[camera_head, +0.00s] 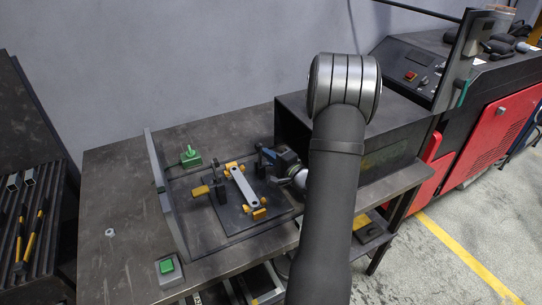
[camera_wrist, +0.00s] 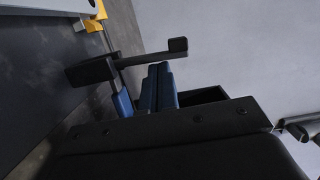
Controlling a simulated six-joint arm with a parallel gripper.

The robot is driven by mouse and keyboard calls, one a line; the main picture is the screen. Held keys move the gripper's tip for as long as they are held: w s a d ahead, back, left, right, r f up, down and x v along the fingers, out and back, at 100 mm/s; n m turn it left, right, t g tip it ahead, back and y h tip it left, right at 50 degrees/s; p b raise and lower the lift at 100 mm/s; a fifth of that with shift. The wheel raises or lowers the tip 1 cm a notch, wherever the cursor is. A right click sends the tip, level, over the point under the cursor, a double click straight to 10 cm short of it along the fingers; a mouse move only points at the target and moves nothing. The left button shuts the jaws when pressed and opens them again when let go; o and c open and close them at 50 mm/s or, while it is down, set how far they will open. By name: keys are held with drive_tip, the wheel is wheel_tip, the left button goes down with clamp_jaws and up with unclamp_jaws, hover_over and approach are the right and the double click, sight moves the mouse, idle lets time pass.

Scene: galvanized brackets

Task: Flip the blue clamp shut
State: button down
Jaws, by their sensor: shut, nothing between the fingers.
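The blue clamp (camera_head: 265,153) is at the back right of the dark fixture plate (camera_head: 228,222). In the wrist view its black arm (camera_wrist: 145,58) stands up away from the plate, with a pad at its end, so the clamp looks open. Its blue part (camera_wrist: 122,102) shows beside my fingers. My gripper (camera_head: 281,160) is beside the clamp on its right, partly hidden by my arm. In the wrist view my gripper (camera_wrist: 158,70) appears as two blue bars pressed together, empty. I cannot tell whether they touch the clamp.
A silver bracket (camera_head: 241,187) lies among yellow locators on the plate. A yellow-handled clamp (camera_head: 201,191) stands on its left. A black box (camera_head: 290,120) is behind right.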

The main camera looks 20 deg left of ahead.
drive_tip(key=shift+s+a, duration=0.1)
drive_tip(key=n, duration=0.1)
drive_tip(key=s+a+n, duration=0.1)
drive_tip(key=n, duration=0.1)
drive_tip(key=shift+s+a+r+h, duration=0.1)
drive_tip(key=shift+r+h, duration=0.2)
drive_tip(key=shift+s+a+f+n+h, duration=0.25)
drive_tip(key=shift+s+a+f+n, duration=0.1)
drive_tip(key=shift+s+a+n, duration=0.4)
drive_tip(key=shift+s+a+f+n+h, duration=0.25)
drive_tip(key=shift+s+a+f+n, duration=0.1)
drive_tip(key=shift+s+a+n, duration=0.35)
drive_tip(key=shift+s+a+f, duration=0.3)
drive_tip(key=shift+f, duration=0.25)
drive_tip(key=shift+s+a+f, duration=0.3)
drive_tip(key=shift+f, duration=0.2)
drive_tip(key=shift+f, duration=0.1)
drive_tip(key=shift+s, duration=0.1)
drive_tip(key=s+a+r+v, duration=0.1)
drive_tip(key=v, duration=0.8)
drive_tip(key=s+a+r+v, duration=0.1)
drive_tip(key=s+v, duration=0.1)
drive_tip(key=v, duration=0.8)
drive_tip(key=shift+r, duration=0.25)
